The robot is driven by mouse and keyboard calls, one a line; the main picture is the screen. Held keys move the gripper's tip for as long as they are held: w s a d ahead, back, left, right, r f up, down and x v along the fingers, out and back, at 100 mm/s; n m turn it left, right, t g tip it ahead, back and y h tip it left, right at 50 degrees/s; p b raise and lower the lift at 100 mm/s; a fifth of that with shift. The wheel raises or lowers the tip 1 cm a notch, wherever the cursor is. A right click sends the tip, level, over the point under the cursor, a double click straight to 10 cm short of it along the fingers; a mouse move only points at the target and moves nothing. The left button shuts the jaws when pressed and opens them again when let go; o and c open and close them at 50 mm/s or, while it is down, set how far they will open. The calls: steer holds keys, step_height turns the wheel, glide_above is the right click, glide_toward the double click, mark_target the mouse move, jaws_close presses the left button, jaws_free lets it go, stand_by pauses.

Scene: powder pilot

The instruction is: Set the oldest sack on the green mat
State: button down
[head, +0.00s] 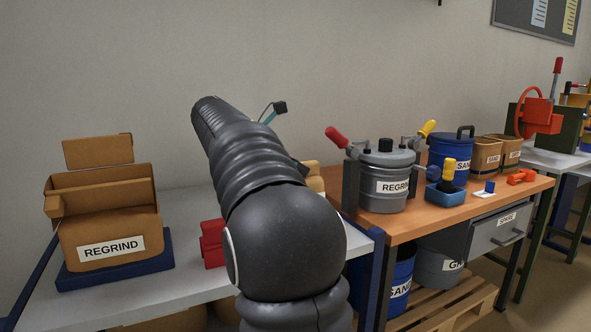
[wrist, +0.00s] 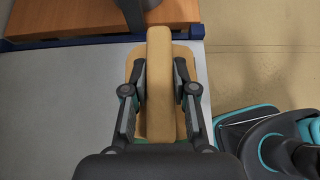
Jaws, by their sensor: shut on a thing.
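A tan sack (wrist: 160,42) with a raised top ridge is in the middle of the wrist view. My gripper (wrist: 161,75) is shut on that ridge, with one finger on each side. The sack is over the grey table near its right edge; whether it rests there or hangs just above, I cannot tell. A thin strip of green, likely the green mat (wrist: 168,147), shows at the sack's near end; the rest is hidden. No date shows on the sack.
A cardboard box labelled REGRIND (head: 105,215) stands on a blue base at left. A red object (head: 212,243) is beside my arm on the grey table (head: 185,285). The orange bench (head: 450,213) to the right holds a grey REGRIND pot (head: 385,180) and a blue drum (head: 447,152).

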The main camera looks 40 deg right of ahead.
steer(key=shift+r, duration=0.1)
steer(key=c, duration=0.9)
jaws_free()
steer(key=shift+a+r, duration=0.1)
steer(key=shift+a, duration=0.05)
steer(key=p+v, duration=0.3)
steer(key=v, duration=0.8)
steer(key=shift+a+r, duration=0.2)
steer(key=shift+a, duration=0.1)
